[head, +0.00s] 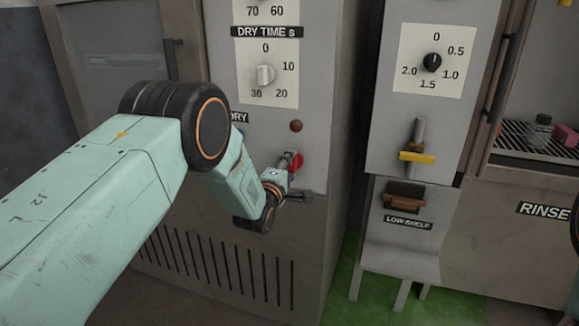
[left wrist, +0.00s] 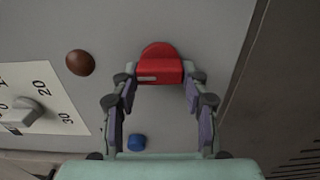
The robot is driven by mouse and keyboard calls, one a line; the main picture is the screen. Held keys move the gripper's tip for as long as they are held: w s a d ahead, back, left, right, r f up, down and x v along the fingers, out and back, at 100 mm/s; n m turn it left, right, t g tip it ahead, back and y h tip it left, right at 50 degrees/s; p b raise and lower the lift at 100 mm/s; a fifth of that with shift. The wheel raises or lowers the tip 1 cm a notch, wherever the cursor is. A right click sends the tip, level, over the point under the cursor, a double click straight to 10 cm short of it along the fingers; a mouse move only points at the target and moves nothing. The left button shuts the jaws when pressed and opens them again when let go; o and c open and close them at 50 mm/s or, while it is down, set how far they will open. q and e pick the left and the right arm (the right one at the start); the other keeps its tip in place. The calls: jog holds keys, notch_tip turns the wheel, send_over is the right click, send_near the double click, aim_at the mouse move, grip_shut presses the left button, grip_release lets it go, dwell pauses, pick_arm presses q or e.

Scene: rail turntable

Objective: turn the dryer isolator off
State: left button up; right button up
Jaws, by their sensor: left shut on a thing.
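The dryer isolator is a red rotary handle (head: 297,160) on the lower front of the grey dryer cabinet. In the left wrist view the red handle (left wrist: 160,66) shows its wide grip and a pale mark on its edge. My left gripper (left wrist: 160,84) has one finger on each side of the grip and is shut on it. In the head view my left gripper (head: 288,172) covers part of the handle. My right gripper is not in view.
A brown-red round button (head: 296,126) sits above the handle. A dry time dial (head: 265,76) is higher up. A blue button (left wrist: 137,142) lies near the fingers.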

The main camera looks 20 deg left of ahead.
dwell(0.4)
pick_arm(q)
jog(key=o, duration=1.2)
jog(key=shift+c, duration=0.2)
jog(key=shift+s, duration=0.15)
jog(key=s, duration=1.1)
jog(key=shift+s+a, duration=0.2)
jog(key=shift+s, duration=0.2)
